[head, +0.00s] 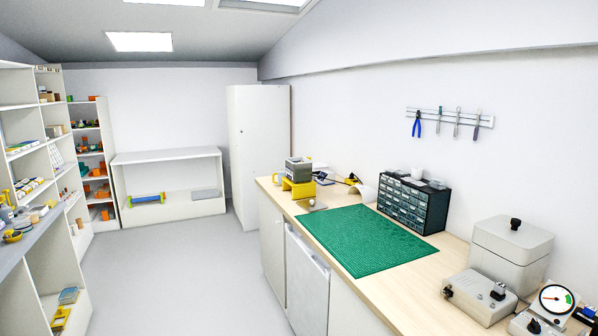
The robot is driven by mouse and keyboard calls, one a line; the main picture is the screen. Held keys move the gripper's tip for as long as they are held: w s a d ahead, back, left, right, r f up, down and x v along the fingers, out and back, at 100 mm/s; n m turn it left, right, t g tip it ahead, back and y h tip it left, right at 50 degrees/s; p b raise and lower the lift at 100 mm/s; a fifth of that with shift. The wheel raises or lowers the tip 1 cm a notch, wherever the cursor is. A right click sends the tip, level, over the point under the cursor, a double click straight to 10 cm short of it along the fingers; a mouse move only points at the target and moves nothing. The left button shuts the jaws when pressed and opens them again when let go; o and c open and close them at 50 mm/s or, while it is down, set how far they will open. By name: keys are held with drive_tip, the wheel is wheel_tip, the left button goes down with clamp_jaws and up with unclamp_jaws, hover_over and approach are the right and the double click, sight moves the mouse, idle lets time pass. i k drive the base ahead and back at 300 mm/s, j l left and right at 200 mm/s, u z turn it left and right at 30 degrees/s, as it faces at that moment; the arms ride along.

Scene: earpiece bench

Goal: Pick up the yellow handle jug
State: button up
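A small pale vessel with yellow on it (277,179) stands at the far left end of the wooden bench, left of a yellow stand. It may be the yellow handle jug, but it is too small to tell for sure. More small yellow items (12,236) lie on the grey shelf at the left edge, and their shapes are unclear. My gripper is not in view.
The wooden bench (395,277) runs along the right wall. It carries a green mat (362,238), a dark drawer cabinet (412,203), a grey device on the yellow stand (298,188), and grey boxes nearer. Shelves (45,235) line the left. The grey floor (180,275) between is clear.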

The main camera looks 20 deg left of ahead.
sight(279, 178)
drive_tip(key=i+j+u, duration=1.15)
drive_tip(key=i, duration=0.3)
drive_tip(key=i+u, duration=0.4)
drive_tip(key=i, duration=1)
drive_tip(key=i+l+u, duration=0.1)
drive_tip(key=i, duration=0.65)
drive_tip(key=i+l, duration=0.1)
drive_tip(key=i, duration=0.65)
drive_tip(key=i+l+u, duration=0.1)
drive_tip(key=i+l, duration=0.15)
drive_tip(key=i, duration=0.25)
drive_tip(key=i+l+u, duration=0.15)
drive_tip(key=i, duration=0.4)
drive_tip(key=l, duration=0.15)
